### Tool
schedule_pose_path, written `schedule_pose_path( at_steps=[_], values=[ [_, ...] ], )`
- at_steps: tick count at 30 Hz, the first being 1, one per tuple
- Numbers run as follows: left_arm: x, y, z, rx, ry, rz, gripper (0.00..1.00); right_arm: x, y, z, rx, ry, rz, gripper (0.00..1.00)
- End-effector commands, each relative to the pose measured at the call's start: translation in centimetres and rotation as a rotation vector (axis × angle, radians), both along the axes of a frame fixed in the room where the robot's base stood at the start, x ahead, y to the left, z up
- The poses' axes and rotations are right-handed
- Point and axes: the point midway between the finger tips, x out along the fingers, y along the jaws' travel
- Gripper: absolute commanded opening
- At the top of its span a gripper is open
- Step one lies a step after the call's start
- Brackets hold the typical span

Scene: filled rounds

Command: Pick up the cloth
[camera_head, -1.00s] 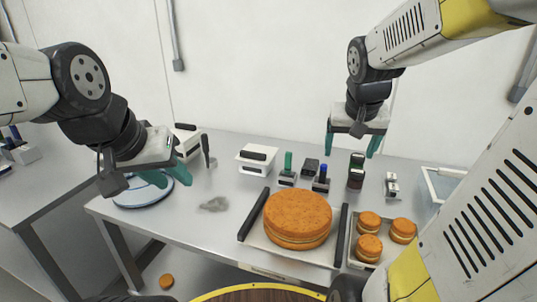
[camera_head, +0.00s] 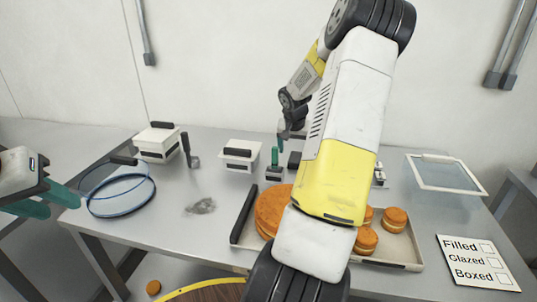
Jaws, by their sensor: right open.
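The cloth (camera_head: 200,206) looks like a small crumpled grey piece lying on the metal table, left of the large cake's tray. Nothing touches it. My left gripper (camera_head: 46,201) is at the left edge of the view, well left of the cloth, with its teal fingers apart and nothing between them. My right gripper (camera_head: 286,132) is over the back middle of the table, beyond the cloth and to its right. It is open, but my own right arm hides much of it.
Table around the cloth is clear.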

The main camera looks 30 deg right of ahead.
Motion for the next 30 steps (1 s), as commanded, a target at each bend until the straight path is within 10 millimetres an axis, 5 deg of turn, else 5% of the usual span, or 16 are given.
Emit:
schedule_pose_path(
  at_steps=[11,30],
  values=[
    [0.0,0.0,0.0,0.000,0.000,0.000,0.36,1.3,-1.7,-4.5,0.001,0.000,0.001,0.80],
    [0.0,0.0,0.0,0.000,0.000,0.000,0.36,1.4,-1.7,-5.0,-0.001,0.000,0.002,0.76]
  ],
)
